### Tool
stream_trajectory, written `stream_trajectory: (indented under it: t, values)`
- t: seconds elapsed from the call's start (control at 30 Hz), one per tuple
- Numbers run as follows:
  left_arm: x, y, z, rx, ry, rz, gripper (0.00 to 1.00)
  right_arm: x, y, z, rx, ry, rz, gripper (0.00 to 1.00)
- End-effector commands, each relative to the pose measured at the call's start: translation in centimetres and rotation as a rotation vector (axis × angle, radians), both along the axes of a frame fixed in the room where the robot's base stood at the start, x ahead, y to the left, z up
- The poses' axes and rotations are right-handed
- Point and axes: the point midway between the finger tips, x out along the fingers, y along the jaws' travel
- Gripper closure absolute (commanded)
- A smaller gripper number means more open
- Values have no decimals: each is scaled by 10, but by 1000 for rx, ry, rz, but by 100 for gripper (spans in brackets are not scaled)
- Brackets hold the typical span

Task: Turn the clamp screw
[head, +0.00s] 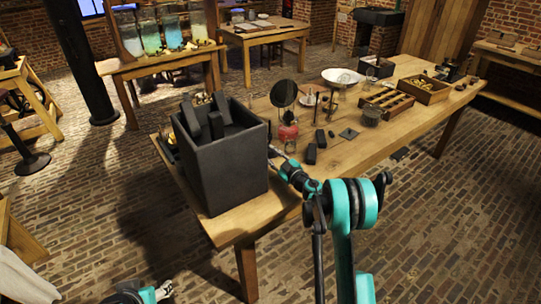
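A large dark open-topped box (228,165) stands at the near left end of the long wooden table (325,165), with black blocks sticking up out of it. I cannot make out a clamp screw; anything that small is too fine to tell here. My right arm reaches up from the bottom, and its gripper (277,152) is close to the right side of the box, at about the height of its upper half. Its fingers are too small to tell open from shut, or whether they touch anything.
Beyond my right gripper stand a round dark disc on a stand (284,94), a red-based lamp (288,132) and small black blocks (311,154). A slotted wooden rack (386,102), a wooden tray (425,90) and a white dish (341,77) lie farther along.

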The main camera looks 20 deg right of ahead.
Motion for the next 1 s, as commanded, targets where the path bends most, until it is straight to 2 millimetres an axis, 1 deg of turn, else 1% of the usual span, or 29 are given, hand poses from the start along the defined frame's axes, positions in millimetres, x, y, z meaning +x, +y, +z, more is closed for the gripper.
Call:
stream_trajectory:
  t: [0.2, 0.63, 0.67, 0.7, 0.73, 1.0]
  values:
    - [0, 0, 0, 0, 0, 0, 46, 0, 0, -1, 40, 16, 0, 100]
    - [0, 0, 0, 0, 0, 0, 46, 0, 0, -1, 47, 19, 0, 100]
    - [0, 0, 0, 0, 0, 0, 46, -1, 0, -1, 47, 19, 0, 69]
    - [0, 0, 0, 0, 0, 0, 46, 0, 0, -1, 47, 19, 0, 58]
    - [0, 0, 0, 0, 0, 0, 46, 0, 0, -1, 47, 19, 0, 50]
    - [0, 0, 0, 0, 0, 0, 46, 0, 0, 0, 48, 18, 1, 50]
